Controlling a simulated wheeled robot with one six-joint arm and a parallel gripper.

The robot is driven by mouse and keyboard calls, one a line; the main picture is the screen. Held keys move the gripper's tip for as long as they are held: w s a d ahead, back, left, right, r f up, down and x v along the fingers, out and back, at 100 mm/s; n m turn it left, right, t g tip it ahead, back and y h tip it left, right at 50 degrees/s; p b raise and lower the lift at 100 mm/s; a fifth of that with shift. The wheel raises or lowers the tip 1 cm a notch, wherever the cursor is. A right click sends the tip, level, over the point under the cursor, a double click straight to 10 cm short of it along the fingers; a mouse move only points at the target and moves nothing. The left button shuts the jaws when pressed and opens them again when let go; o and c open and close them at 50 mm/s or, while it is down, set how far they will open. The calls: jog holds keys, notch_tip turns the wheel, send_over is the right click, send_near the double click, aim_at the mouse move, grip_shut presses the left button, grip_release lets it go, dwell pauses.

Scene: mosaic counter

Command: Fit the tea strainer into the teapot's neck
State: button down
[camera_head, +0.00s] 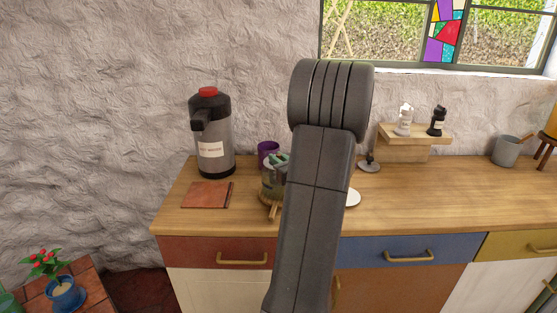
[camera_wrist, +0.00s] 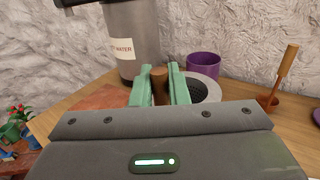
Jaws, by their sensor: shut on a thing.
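My gripper (camera_wrist: 160,88) has green fingers shut on the brown handle (camera_wrist: 160,76) of the tea strainer. The strainer's pale grey rim and dark mesh bowl (camera_wrist: 207,92) show just right of the fingers in the wrist view. My arm hides the teapot's right side. The strainer is not clear there, and I cannot tell whether it sits in the neck or is above it.
A hot water dispenser (camera_head: 210,140) stands behind left, with a purple cup (camera_head: 267,148) behind the teapot. A reddish tile (camera_head: 206,194) lies at the left, and a white disc (camera_head: 353,198) lies right of my arm.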

jog(key=c, duration=0.8)
grip_release()
jog(key=shift+o, duration=0.2)
jog(key=s+d+r+p, duration=0.1)
jog(key=s+d+r, duration=0.2)
jog(key=s, duration=0.2)
jog(key=shift+d+p, duration=0.2)
jog(key=shift+p, duration=0.1)
jog(key=shift+a, duration=0.1)
jog(key=w+a+f, duration=0.1)
jog(key=w+a+f+b, duration=0.1)
jog(key=w, duration=0.1)
jog(key=w+a+f, duration=0.1)
jog(key=w, duration=0.1)
jog(key=shift+a, duration=0.1)
dwell(0.3)
jog(key=shift+s+r, duration=0.15)
